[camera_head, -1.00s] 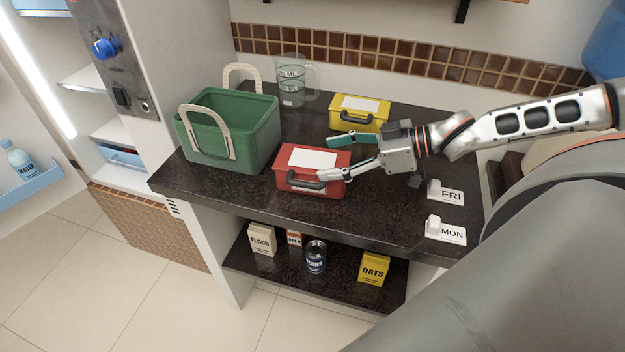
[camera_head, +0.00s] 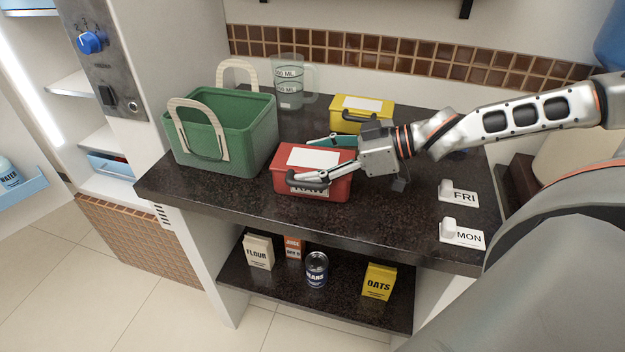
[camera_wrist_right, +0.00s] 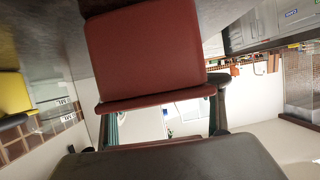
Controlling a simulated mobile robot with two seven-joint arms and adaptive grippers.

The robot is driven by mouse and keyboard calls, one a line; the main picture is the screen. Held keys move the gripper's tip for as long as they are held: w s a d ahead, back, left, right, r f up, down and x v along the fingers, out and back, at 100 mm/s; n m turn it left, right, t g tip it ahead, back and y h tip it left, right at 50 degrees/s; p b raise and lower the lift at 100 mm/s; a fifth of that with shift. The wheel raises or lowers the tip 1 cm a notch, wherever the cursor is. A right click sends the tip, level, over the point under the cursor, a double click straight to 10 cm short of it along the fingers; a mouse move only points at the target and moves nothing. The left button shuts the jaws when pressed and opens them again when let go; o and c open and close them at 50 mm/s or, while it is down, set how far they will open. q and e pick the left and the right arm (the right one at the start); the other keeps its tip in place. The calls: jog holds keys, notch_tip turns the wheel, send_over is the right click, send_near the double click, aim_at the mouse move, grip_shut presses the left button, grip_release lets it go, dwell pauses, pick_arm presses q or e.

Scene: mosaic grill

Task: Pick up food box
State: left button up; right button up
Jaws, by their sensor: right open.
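A red food box (camera_head: 285,180) with a white top label and a dark handle sits on the dark counter; it also fills the upper middle of the right wrist view (camera_wrist_right: 145,55). A yellow food box (camera_head: 360,113) stands behind it, and its edge shows at the left of the wrist view (camera_wrist_right: 14,95). My right gripper (camera_head: 321,161) is open around the red box, one finger along its front near the handle and one behind it. Whether the fingers touch the box I cannot tell. My left gripper is not in view.
A green basket (camera_head: 250,150) with cream handles stands left of the red box. A clear measuring jug (camera_head: 290,85) is at the back. FRI (camera_head: 460,195) and MON (camera_head: 463,236) tags lie at the right. Flour, a can and oats (camera_head: 378,282) stand on the lower shelf. The front counter is clear.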

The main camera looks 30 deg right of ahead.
jog(key=c, duration=1)
jog(key=shift+r, duration=0.15)
